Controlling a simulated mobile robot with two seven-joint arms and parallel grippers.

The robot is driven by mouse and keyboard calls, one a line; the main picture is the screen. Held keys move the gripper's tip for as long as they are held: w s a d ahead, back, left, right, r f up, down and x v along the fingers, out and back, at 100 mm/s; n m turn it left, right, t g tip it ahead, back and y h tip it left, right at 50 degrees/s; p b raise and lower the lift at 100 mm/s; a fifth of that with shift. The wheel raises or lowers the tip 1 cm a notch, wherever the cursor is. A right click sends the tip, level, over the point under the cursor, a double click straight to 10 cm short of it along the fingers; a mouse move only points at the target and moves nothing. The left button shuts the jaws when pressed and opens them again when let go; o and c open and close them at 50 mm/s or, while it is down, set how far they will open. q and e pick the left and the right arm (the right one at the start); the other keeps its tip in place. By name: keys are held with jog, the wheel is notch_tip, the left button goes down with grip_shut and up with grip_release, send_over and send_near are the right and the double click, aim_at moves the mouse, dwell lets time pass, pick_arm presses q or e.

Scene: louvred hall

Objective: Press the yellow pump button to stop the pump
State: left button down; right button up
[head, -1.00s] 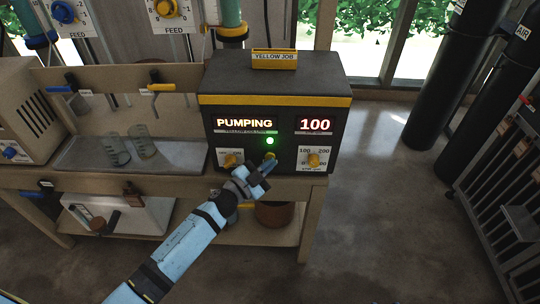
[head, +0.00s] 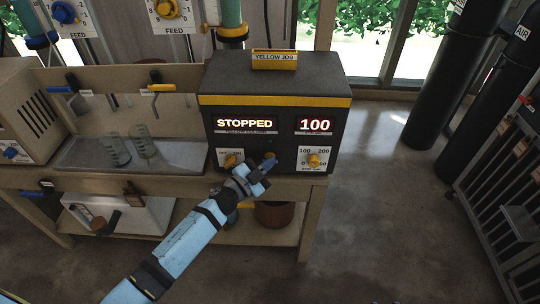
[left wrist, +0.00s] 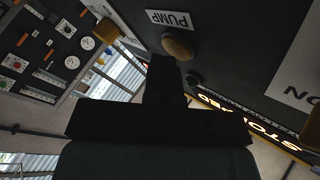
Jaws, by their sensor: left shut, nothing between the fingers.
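The black pump box (head: 275,88) with a yellow stripe stands on the bench. Its left display (head: 245,124) reads STOPPED and the right one (head: 314,123) reads 100. The yellow pump button (head: 269,155) is low on its front, between two yellow knobs, and partly hidden by my gripper. In the left wrist view the button (left wrist: 178,46) shows beside a PUMP label. My left gripper (head: 268,165) is shut and empty, its tips right at the button; I cannot tell whether they touch it. The lamp above the button is dark. My right gripper is not in view.
The left yellow knob (head: 230,160) and right yellow knob (head: 313,160) sit close to the gripper. Two glass beakers stand on a tray (head: 185,155) to the left. Black cylinders (head: 452,85) stand at the right. The floor (head: 385,210) right of the bench is clear.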

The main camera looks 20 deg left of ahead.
pick_arm(q)
jog(key=shift+s+d, duration=0.1)
jog(key=shift+s, duration=0.2)
jog(key=s+d+p, duration=0.1)
jog(key=s+p, duration=0.1)
jog(key=s, duration=0.3)
jog(key=shift+s+d, duration=0.35)
jog(key=shift+s, duration=0.05)
dwell(0.5)
